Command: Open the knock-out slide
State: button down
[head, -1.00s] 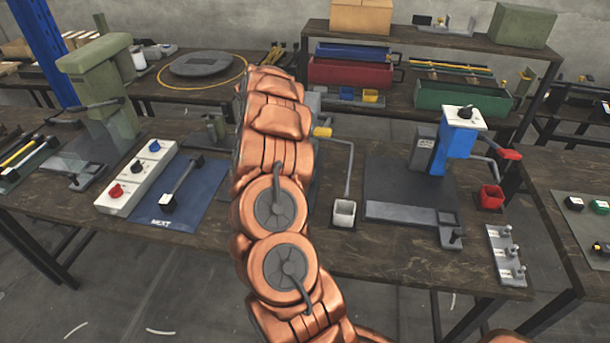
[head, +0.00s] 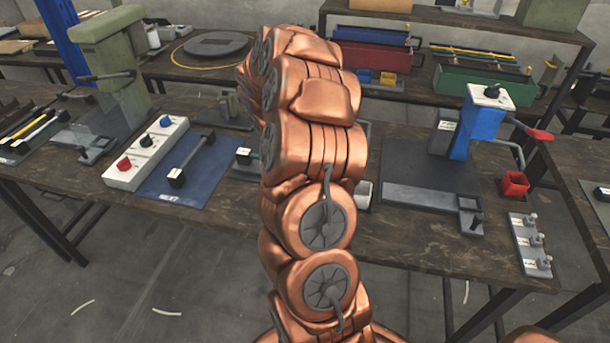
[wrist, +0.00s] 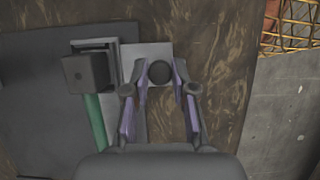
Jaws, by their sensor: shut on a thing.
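My gripper (wrist: 160,80) shows in the wrist view with its two purple-padded fingers closed around a dark round knob (wrist: 160,71). The knob sits at a light grey plate (wrist: 134,65), which looks like the knock-out slide. Left of it are a dark square block (wrist: 86,73) and a green bar (wrist: 96,122) on a dark base (wrist: 35,100). In the head view my copper arm hides the gripper, the knob and most of the middle press. How far the slide stands out cannot be told.
In the head view, a blue press (head: 478,125) with a red-tipped lever stands to the right, near a red cup (head: 515,184). A white button box (head: 147,153) and blue mat (head: 208,172) lie left. A green press (head: 105,50) stands farther left. Bare floor shows in front.

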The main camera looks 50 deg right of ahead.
jog(key=shift+a, duration=0.2)
jog(key=c, duration=1.2)
grip_release()
jog(key=shift+o, duration=1.3)
jog(key=v, duration=1.2)
